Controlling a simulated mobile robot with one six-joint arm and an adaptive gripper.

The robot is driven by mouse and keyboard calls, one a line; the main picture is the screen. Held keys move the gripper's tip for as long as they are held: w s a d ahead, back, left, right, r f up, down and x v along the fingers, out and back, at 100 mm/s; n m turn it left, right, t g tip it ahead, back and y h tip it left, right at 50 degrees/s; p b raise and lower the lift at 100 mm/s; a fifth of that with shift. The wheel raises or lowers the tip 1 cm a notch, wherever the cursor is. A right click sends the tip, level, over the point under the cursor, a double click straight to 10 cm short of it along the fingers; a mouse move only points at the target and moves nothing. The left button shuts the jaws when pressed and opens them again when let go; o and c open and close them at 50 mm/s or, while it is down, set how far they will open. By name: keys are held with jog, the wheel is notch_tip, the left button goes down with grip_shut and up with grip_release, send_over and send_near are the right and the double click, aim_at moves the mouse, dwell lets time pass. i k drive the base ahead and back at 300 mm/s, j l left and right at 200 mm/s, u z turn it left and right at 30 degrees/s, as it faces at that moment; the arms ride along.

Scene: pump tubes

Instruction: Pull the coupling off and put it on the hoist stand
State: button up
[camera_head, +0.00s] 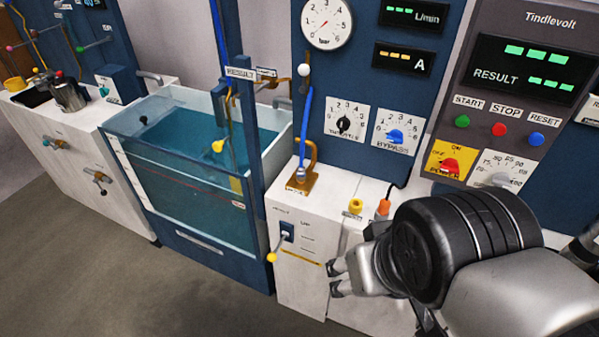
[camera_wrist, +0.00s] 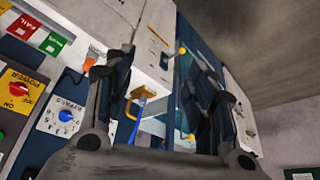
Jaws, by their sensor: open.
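My gripper (camera_head: 336,279) is open and empty, in front of the white cabinet at lower right in the head view. In the wrist view its two fingers (camera_wrist: 162,72) stand apart with nothing between their pads. A brass bracket (camera_head: 314,160) stands on the white top beside the tank, with a blue tube (camera_head: 304,125) reaching down to it. The bracket also shows in the wrist view (camera_wrist: 133,101), beyond the fingers. An orange plug-like fitting (camera_head: 383,207) with a dark cable and a yellow ring-shaped fitting (camera_head: 355,206) sit nearby. I cannot tell which part is the coupling or the hoist stand.
A water tank (camera_head: 190,210) stands left of the bracket, with a blue upright post (camera_head: 245,150) at its side. A lever with a yellow knob (camera_head: 271,257) sticks out of the cabinet front. The control panel (camera_head: 500,110) rises behind my arm. The floor at lower left is clear.

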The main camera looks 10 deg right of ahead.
aim_at(327, 201)
jog(key=i+j, duration=0.2)
jog(key=i, duration=0.15)
jog(key=i+j, duration=0.2)
jog(key=i, duration=0.2)
jog(key=i+j, duration=0.15)
jog(key=i, duration=0.2)
